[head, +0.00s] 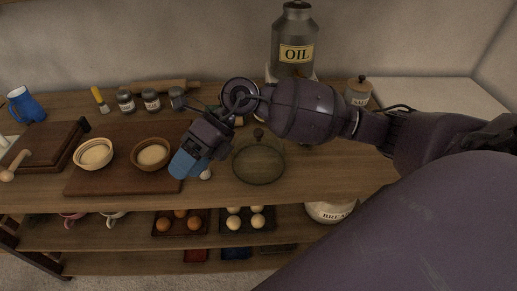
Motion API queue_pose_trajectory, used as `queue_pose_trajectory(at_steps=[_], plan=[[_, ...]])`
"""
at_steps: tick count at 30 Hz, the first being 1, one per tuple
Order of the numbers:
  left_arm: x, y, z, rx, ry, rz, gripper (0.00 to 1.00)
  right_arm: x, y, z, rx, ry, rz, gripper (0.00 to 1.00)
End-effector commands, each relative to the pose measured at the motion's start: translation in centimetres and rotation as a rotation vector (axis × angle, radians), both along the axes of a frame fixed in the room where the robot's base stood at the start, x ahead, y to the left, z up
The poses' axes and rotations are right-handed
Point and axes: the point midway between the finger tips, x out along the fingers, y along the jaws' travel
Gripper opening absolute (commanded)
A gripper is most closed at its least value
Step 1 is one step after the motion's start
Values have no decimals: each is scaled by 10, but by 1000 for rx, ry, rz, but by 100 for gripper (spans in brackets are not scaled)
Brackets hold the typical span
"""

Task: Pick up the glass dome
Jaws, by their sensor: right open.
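The glass dome (259,164) stands on the wooden counter, right of the cutting board. It is a clear, greenish-brown dome with a dark round knob on top. My right arm reaches in from the right and passes behind the dome. My right gripper (188,164) is left of the dome, apart from it, over the right end of the cutting board. It is open, its blue fingertips pointing down and left, and nothing shows in it. My left gripper is out of view.
Two bowls (153,155) sit on the cutting board (120,182). A metal oil can (294,35), spice jars (151,100), a rolling pin (160,85) and a blue jug (25,105) stand behind. Shelves below hold egg trays (248,219) and a bread crock (330,211).

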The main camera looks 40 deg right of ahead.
Motion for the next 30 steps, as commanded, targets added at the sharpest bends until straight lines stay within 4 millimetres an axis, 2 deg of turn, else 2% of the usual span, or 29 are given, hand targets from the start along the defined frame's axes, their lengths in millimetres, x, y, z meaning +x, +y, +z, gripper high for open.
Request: queue_pose_trajectory(at_steps=[5, 9, 12, 15, 18, 21, 30], plan=[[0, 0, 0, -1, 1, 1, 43, 29, -66, -7, -458, -77, 64, 60], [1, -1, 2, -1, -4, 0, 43, 51, -122, 5, -774, -100, 48, 60], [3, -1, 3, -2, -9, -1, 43, 61, -154, 19, -942, -102, 20, 60], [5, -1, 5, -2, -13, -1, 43, 67, -174, 30, -1051, -98, -5, 60], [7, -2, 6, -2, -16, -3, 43, 70, -185, 36, -1107, -96, -21, 60], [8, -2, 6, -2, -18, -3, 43, 70, -189, 33, -1125, -92, -25, 60], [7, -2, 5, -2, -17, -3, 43, 69, -195, -6, -1123, -90, -22, 60]])
